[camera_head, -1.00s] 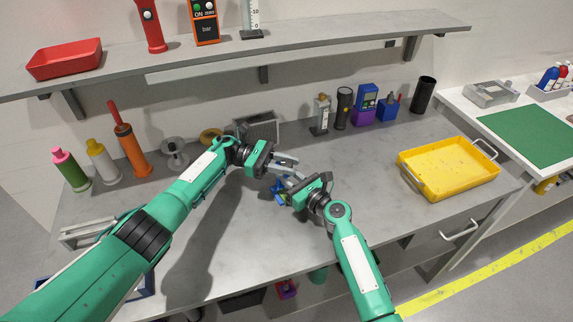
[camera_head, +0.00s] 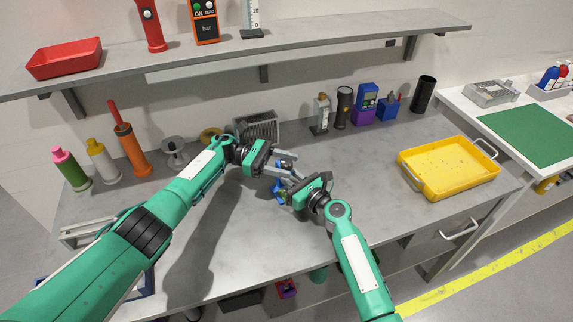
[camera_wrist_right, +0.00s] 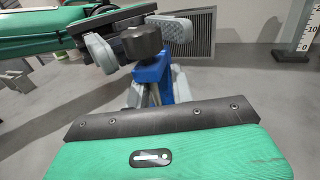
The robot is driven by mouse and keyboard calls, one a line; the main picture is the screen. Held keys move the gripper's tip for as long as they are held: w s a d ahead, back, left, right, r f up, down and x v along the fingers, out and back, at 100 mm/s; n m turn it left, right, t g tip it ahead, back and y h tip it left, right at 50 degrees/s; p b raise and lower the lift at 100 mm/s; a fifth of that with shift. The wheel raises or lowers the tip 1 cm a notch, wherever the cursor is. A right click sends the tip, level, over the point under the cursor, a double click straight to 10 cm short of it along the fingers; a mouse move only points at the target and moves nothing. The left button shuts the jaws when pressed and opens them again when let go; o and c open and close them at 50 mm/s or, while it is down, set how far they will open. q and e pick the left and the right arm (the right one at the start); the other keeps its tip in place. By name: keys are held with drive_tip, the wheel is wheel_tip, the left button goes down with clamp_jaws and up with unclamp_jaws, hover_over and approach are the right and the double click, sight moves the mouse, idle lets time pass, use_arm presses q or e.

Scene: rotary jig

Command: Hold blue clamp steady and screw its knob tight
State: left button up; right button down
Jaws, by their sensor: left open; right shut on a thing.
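The blue clamp (camera_wrist_right: 152,76) stands upright on the bench in the right wrist view, with a dark round knob (camera_wrist_right: 143,42) on top. In the head view the blue clamp (camera_head: 279,192) is mostly hidden by my grippers. My right gripper (camera_wrist_right: 156,92) is shut on the clamp's blue body, with grey fingers at its sides. My left gripper (camera_head: 296,164) is open at the top of the clamp. Its two grey fingers are spread on either side of the knob; whether either touches it I cannot tell.
A yellow tray (camera_head: 450,170) stands at the right of the bench. Bottles (camera_head: 70,168) and an orange tool (camera_head: 131,150) stand at the left. A grey vented box (camera_head: 258,128) is behind the left gripper. The bench front between the arms is clear.

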use_arm(q)
drive_tip(key=v, duration=0.7)
use_arm(e)
drive_tip(key=c, duration=1.1)
unclamp_jaws()
